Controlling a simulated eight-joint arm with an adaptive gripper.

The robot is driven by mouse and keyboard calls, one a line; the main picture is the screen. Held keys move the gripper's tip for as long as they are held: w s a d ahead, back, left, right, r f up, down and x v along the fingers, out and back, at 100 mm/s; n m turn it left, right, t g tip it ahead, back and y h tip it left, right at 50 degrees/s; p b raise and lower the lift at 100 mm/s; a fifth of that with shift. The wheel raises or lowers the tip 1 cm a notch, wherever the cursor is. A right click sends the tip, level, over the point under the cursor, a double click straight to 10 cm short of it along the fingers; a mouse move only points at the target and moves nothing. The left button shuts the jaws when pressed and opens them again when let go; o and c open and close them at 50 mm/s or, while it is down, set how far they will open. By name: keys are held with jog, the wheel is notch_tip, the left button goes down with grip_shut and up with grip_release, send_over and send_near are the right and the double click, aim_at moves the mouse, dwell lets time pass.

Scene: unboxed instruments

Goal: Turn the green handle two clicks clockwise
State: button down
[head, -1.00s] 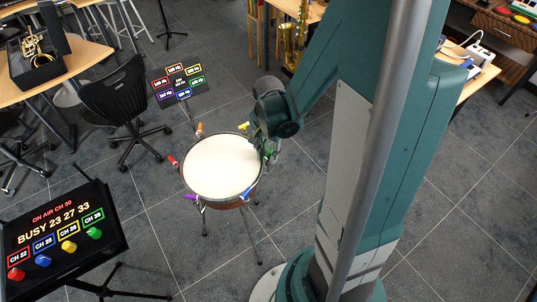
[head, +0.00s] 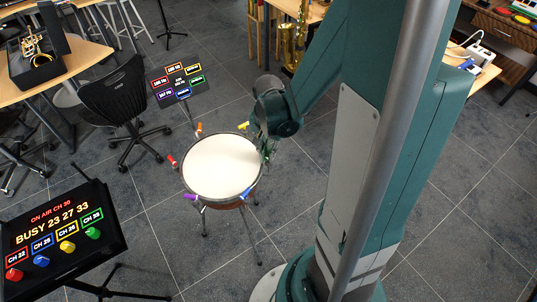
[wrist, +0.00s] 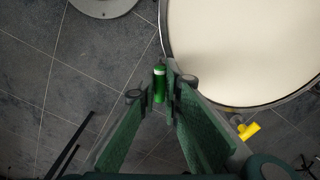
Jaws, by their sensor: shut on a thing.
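The drum (head: 220,165) stands on thin metal legs in the middle of the head view, with coloured handles around its rim. The green handle (wrist: 159,84) shows in the wrist view beside the drum's rim, upright in the picture between my fingertips. My gripper (wrist: 155,88) is shut on it. In the head view my gripper (head: 264,150) is at the drum's right edge, and my arm mostly hides the green handle there. A display board (head: 178,82) behind the drum shows several coloured labelled boxes; the purple one reads about 167 Hz and the blue and green ones look changed.
The yellow handle (wrist: 248,130) is right of my gripper in the wrist view. Blue (head: 247,194), purple (head: 191,196), red (head: 172,160) and orange (head: 199,128) handles ring the drum. A console (head: 62,235) with coloured knobs stands front left, a black chair (head: 115,100) back left.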

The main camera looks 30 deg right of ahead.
jog(key=c, duration=2.6)
grip_release()
jog(key=shift+o, duration=0.2)
jog(key=shift+r, duration=0.15)
notch_tip(320, 180, up, 12)
jog(key=shift+o, duration=0.2)
